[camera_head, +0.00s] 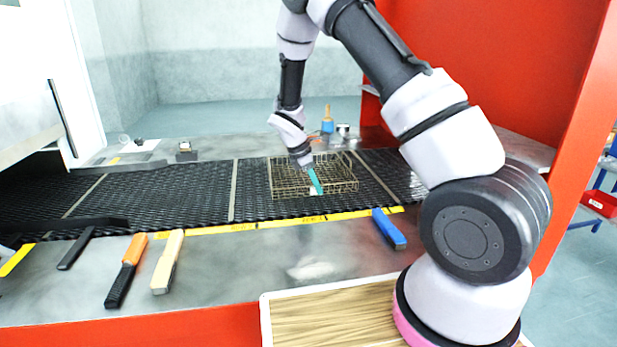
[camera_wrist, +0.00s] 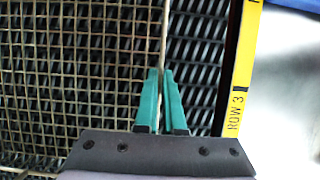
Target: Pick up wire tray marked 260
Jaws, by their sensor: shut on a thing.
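A brass-coloured wire tray (camera_head: 346,186) sits on or just above the black mesh belt in the head view. A small white tag shows on its front side, near my gripper (camera_head: 316,184); its number is too small to read. In the wrist view the wire mesh of the tray (camera_wrist: 70,60) fills the left side. The teal fingers of my gripper (camera_wrist: 161,100) are closed on the tray's edge wall, one finger on each side. I cannot tell whether the tray is lifted off the belt.
A yellow strip (camera_head: 270,224) marked in rows borders the black belt (camera_head: 160,192). Blue (camera_head: 389,229), cream (camera_head: 168,262), orange-black (camera_head: 126,270) and black-handled tools lie on the metal front ledge. A bottle (camera_head: 327,120) stands behind the belt. A red frame rises at right.

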